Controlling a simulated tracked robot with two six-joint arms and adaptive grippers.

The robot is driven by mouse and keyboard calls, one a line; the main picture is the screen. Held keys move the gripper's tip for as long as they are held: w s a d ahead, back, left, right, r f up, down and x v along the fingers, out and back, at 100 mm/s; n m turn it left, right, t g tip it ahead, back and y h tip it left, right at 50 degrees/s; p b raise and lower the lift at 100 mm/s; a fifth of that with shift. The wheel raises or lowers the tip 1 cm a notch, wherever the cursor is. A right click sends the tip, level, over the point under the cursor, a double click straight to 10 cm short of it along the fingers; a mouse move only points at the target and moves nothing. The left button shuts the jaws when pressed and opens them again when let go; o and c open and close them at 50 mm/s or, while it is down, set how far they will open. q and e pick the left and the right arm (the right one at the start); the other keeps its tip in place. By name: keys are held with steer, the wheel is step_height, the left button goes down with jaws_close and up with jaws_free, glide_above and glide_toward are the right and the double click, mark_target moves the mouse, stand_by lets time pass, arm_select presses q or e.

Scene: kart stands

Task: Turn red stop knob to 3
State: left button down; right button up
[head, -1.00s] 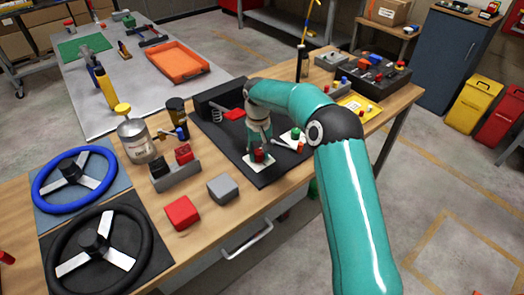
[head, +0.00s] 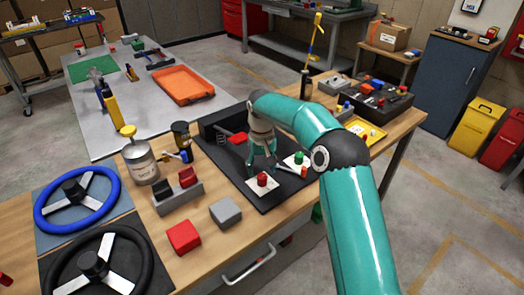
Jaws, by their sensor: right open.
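The red stop knob (head: 262,179) stands upright on a white plate (head: 254,188) on the black panel (head: 238,181), in the middle of the head view. Its markings are too small to read. A green knob (head: 299,157) on another white plate is just behind and to the right. My right gripper (head: 261,163) points down above and behind the red knob; its fingers are apart and it holds nothing. The knob's top shows clear of the fingers. My left gripper is out of view.
A red lever (head: 236,138) is at the panel's back. Grey and red blocks (head: 183,236) lie in front left. Two steering wheels (head: 77,197) and a can (head: 140,163) are further left. A box of controls (head: 380,95) stands to the right.

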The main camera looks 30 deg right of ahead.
mark_target(261, 175)
step_height(261, 175, up, 8)
steer(key=shift+r, duration=0.15)
stand_by(0.6)
